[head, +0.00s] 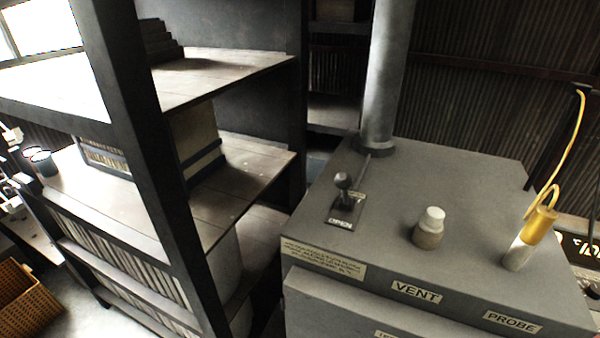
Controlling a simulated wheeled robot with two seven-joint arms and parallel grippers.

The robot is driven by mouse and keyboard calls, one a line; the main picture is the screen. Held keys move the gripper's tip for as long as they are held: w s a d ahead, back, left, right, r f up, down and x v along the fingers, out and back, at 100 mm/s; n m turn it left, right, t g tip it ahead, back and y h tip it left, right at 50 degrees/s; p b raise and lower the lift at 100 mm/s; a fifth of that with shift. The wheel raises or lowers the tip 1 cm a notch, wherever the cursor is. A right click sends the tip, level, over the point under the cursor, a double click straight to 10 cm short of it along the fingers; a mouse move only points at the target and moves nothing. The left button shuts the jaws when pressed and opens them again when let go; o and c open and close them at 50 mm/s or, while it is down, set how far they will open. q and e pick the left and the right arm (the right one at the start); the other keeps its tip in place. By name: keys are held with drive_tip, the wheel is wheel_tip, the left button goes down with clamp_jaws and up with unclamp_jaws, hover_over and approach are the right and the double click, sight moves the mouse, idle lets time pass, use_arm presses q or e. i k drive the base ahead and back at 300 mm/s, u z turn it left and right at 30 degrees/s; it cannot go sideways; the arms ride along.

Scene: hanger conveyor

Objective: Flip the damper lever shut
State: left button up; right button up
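The damper lever (343,182) is a short dark lever with a round knob on top of the grey cabinet (440,180). It stands on a small dark plate (334,211) in front of the round flue pipe (388,75). A label reading OPEN (341,224) is at the plate's front end, just in front of the lever. Another small label (358,197) beside the lever is too small to read. Nothing touches the lever. Neither of my grippers can be made out in the head view.
A pale-topped knob (430,226) stands behind the VENT label (416,292). A yellow-topped probe (537,226) with a yellow cable stands at the right. Dark shelving (150,150) rises at the left, with an orange crate (25,300) on the floor. The air above the lever is clear.

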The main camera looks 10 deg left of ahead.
sight(343, 180)
drive_tip(key=z, duration=1.15)
drive_tip(key=k, duration=0.9)
drive_tip(key=u, duration=1.15)
